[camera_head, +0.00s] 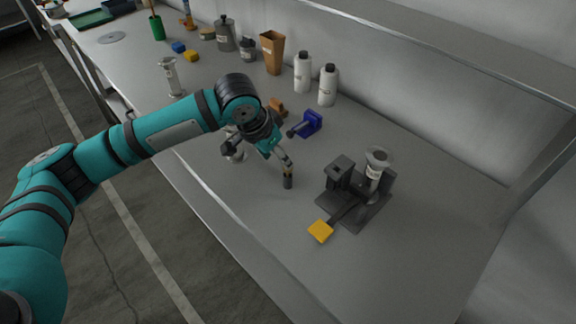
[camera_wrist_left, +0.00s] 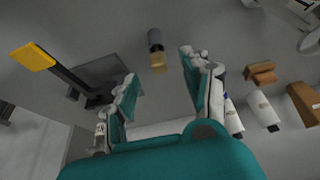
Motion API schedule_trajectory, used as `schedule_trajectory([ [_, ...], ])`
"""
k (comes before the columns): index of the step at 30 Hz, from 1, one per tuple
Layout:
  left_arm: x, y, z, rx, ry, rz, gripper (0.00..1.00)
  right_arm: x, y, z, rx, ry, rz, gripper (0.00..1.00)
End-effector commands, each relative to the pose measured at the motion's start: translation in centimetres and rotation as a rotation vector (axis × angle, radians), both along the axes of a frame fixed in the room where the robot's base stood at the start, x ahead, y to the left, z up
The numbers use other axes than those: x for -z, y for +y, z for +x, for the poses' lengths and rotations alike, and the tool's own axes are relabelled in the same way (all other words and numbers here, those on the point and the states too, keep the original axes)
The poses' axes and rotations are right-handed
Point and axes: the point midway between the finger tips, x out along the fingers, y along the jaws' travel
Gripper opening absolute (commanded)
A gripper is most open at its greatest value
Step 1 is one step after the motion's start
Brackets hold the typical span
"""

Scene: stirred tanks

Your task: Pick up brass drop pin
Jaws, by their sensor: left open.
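The brass drop pin (camera_head: 288,180) is a small piece with a dark part and a brass-coloured part, on the grey bench left of the dark fixture. In the left wrist view the pin (camera_wrist_left: 157,50) shows just beyond the gap between my fingertips. I cannot tell whether it stands or lies. My left gripper (camera_head: 262,157) is open and empty, reaching down close beside the pin. In the left wrist view, its two fingers (camera_wrist_left: 161,68) are spread apart, with the pin not between their pads. My right gripper is not in view.
A dark fixture (camera_head: 346,208) with a yellow-ended lever (camera_head: 320,231) holds a flanged metal cylinder (camera_head: 377,166) to the right. A blue part (camera_head: 308,124) and two white bottles (camera_head: 328,85) are behind. The front right of the bench is clear.

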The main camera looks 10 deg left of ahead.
Motion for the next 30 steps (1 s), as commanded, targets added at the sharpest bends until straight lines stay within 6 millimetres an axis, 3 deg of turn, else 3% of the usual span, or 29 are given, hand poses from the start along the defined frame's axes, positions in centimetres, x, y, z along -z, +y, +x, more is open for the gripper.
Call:
schedule_trajectory([
  [7, 1.4, -0.7, 0.7, 0.000, 0.002, 0.000, 0.48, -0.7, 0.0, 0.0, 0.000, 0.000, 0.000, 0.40],
  [15, 4.6, -1.9, 2.3, 0.000, 0.001, 0.002, 0.48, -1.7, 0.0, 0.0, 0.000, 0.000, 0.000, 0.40],
  [23, 5.2, -2.0, 2.4, 0.001, 0.000, 0.000, 0.48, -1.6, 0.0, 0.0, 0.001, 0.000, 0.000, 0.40],
  [30, 5.1, -2.0, 2.4, 0.001, 0.000, 0.000, 0.21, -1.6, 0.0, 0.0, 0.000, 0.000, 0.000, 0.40],
])
